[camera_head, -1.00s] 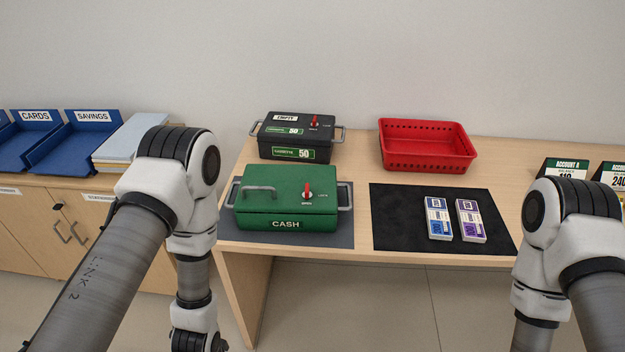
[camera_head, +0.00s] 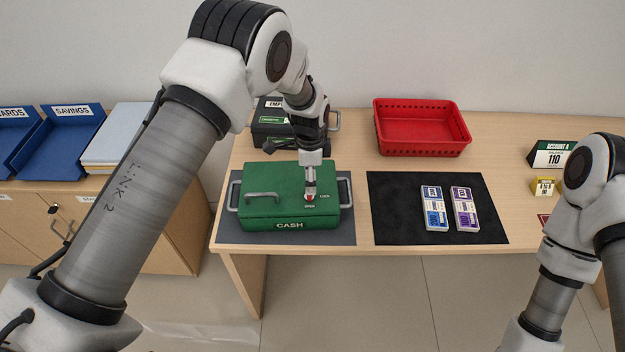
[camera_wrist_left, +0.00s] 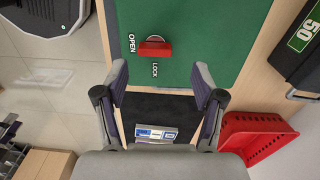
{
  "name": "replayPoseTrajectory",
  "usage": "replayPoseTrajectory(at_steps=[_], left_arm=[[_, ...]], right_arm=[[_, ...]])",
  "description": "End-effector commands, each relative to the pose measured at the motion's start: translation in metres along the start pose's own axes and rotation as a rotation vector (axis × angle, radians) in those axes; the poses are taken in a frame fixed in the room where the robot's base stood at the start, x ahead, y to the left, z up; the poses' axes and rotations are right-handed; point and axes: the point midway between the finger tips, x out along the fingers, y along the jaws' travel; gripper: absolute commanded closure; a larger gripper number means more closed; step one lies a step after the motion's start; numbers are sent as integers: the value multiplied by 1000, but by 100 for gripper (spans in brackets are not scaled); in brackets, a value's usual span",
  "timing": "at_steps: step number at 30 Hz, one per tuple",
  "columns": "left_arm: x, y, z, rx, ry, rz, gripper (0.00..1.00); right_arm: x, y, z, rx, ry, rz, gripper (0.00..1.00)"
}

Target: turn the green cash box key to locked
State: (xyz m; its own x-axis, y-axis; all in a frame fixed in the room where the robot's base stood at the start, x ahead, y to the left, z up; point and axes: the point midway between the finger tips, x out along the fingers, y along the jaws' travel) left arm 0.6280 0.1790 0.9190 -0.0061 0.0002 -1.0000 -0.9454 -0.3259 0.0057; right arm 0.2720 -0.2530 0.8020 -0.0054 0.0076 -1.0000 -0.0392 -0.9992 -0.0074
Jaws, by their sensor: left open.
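The green cash box (camera_head: 290,212) sits closed on a grey mat at the front left of the counter. Its red key (camera_head: 310,198) is on the lid, with OPEN printed in front and LOCK to the right. In the left wrist view the red key (camera_wrist_left: 155,49) lies along the line towards OPEN, with LOCK off to its side. My left gripper (camera_head: 310,189) is above the key, pointing down. In the left wrist view its open fingers (camera_wrist_left: 161,78) are apart and empty, with the key ahead between their lines. My right gripper is out of view.
A dark cash box (camera_head: 270,132) stands behind, partly hidden by my left arm. A red basket (camera_head: 422,128) is at the back. A black mat (camera_head: 395,215) right of the green box holds two banknote bundles (camera_head: 448,208). Account signs (camera_head: 552,154) stand far right.

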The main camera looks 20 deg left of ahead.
Motion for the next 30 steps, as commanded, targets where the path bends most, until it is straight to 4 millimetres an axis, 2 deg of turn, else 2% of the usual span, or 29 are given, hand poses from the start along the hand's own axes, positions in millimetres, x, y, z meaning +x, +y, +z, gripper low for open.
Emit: replayPoseTrajectory(at_steps=[1, 6, 10, 15, 16, 18, 21, 30], left_arm=[[8, 0, 0, 0, -1, 2, 31], [37, 0, 0, -1, 0, 2, 31], [46, 0, 0, -1, 1, -1, 31], [47, 0, 0, -1, 1, -2, 31], [47, 0, 0, -1, 1, -1, 35], [47, 0, 0, -2, 1, -1, 60], [47, 0, 0, -2, 1, -1, 91], [48, 0, 0, -13, 1, -2, 91]], right_arm=[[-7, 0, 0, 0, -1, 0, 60], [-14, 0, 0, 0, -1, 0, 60], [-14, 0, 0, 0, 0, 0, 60], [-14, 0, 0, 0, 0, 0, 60], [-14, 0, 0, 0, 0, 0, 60], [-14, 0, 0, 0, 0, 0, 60], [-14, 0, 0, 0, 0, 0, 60], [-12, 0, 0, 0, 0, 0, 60]])
